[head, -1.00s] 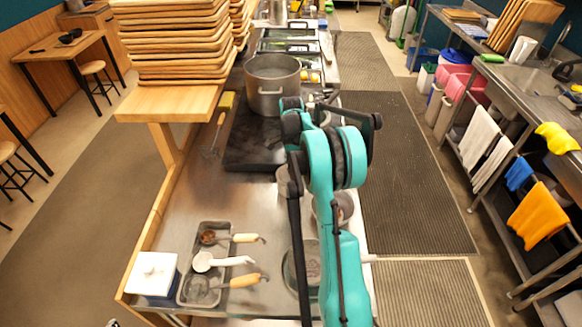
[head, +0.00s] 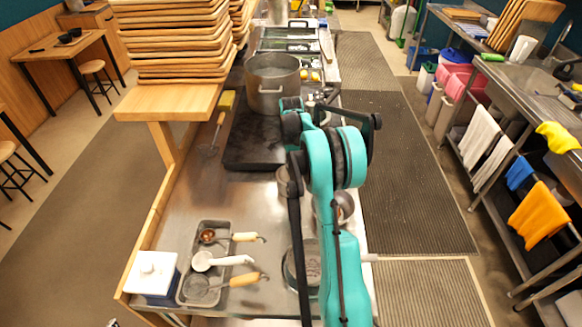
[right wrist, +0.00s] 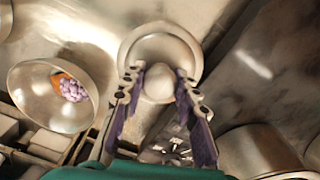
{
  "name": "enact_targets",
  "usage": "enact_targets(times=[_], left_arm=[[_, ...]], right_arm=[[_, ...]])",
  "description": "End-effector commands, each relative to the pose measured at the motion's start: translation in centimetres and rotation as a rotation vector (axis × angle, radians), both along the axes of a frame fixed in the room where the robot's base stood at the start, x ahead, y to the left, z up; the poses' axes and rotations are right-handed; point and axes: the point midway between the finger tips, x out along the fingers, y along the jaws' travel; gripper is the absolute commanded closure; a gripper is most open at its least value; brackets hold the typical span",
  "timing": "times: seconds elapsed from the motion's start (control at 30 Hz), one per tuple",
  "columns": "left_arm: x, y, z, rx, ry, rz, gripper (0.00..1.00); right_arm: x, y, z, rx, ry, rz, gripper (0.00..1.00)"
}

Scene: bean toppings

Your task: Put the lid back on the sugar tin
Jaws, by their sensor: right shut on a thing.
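In the right wrist view, my right gripper (right wrist: 160,88) is shut on the round pale knob of a lid (right wrist: 158,46). The lid is a round, pale metallic disc with a raised rim, seen just beyond the fingertips. I cannot tell whether it rests on a tin or is held clear, and no sugar tin can be picked out for certain. In the head view, my teal right arm covers its own gripper and part of the counter. My left gripper is not in view.
A metal bowl (right wrist: 50,98) with purple and orange contents lies left in the wrist view; a metal pot (right wrist: 258,152) is lower right. In the head view, a ladle tray (head: 188,292), a white-topped box (head: 153,274) and a large pot (head: 270,88) stand on the counter.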

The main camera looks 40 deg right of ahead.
Motion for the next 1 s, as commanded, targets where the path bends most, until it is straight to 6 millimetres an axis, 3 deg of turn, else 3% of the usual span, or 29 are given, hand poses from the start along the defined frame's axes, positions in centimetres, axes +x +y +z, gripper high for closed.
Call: enact_targets(times=[0.23, 0.27, 0.33, 0.57, 0.7, 1.0], left_arm=[[0.0, 0.0, 0.03, 0.0, 0.0, 0.0, 0.63], [0.0, 0.0, 0.03, 0.0, 0.0, 0.0, 0.63], [0.0, 0.0, 0.03, 0.0, 0.0, 0.0, 0.63], [0.0, 0.0, 0.02, 0.0, 0.0, 0.0, 0.63], [0.0, 0.0, 0.03, 0.0, 0.0, 0.0, 0.63], [0.0, 0.0, 0.02, 0.0, 0.0, 0.0, 0.63]], right_arm=[[0.0, 0.0, 0.02, 0.0, 0.0, 0.0, 1.0], [0.0, 0.0, 0.02, 0.0, 0.0, 0.0, 0.68], [0.0, 0.0, 0.02, 0.0, 0.0, 0.0, 0.49], [0.0, 0.0, 0.02, 0.0, 0.0, 0.0, 0.46], [0.0, 0.0, 0.02, 0.0, 0.0, 0.0, 0.18], [0.0, 0.0, 0.02, 0.0, 0.0, 0.0, 0.18]])
